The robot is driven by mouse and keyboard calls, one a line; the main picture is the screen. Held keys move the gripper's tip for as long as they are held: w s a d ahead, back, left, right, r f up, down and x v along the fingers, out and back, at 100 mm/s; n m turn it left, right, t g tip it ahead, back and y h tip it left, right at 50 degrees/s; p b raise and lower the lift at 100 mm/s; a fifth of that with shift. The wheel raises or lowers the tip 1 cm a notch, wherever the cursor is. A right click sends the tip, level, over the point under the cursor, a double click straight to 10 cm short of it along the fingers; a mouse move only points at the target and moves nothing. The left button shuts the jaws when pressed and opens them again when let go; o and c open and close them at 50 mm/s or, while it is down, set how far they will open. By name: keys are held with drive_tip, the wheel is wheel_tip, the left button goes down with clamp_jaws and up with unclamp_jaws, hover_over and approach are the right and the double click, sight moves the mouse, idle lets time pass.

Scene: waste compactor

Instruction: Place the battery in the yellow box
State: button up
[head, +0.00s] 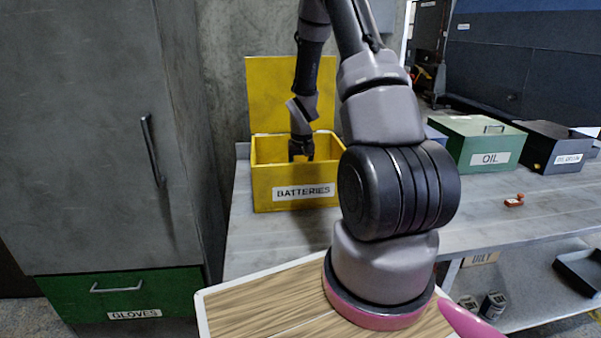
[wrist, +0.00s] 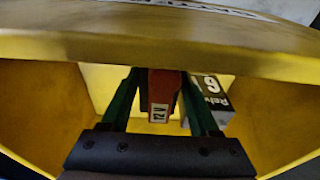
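The yellow box (head: 320,172), labelled BATTERIES, stands on the grey bench with its lid open upright behind it. My gripper (head: 301,150) reaches down into it, and its fingertips are hidden by the front wall in the head view. In the wrist view, a red battery (wrist: 163,93) with a small white label sits between the green fingers of my gripper (wrist: 163,85). The fingers appear shut on it.
A grey block (wrist: 212,95) marked 6 lies inside the box beside the right finger. A green OIL box (head: 478,150) and a dark box (head: 550,148) stand right on the bench. A small red-orange item (head: 514,200) lies in front of them. A grey cabinet (head: 90,130) is left.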

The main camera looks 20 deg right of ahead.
drive_tip(key=shift+o, duration=1.2)
drive_tip(key=s+a+r+t, duration=0.15)
drive_tip(key=s+r, duration=0.25)
drive_tip(key=r, duration=0.6)
drive_tip(key=s+a+r, duration=0.3)
drive_tip(key=r, duration=0.6)
drive_tip(key=s+a+r+t, duration=0.15)
drive_tip(key=s+r, duration=0.25)
drive_tip(key=r, duration=0.6)
drive_tip(key=s+a+r, duration=0.2)
drive_tip(key=s+r, duration=0.1)
drive_tip(key=s, duration=0.2)
drive_tip(key=s+a+r+t+y, duration=0.1)
drive_tip(key=s+a+r, duration=0.1)
drive_tip(key=s, duration=0.3)
drive_tip(key=s+a+r+m+t+y, duration=0.1)
drive_tip(key=s+a+r, duration=0.2)
drive_tip(key=s, duration=0.2)
drive_tip(key=shift+r, duration=0.35)
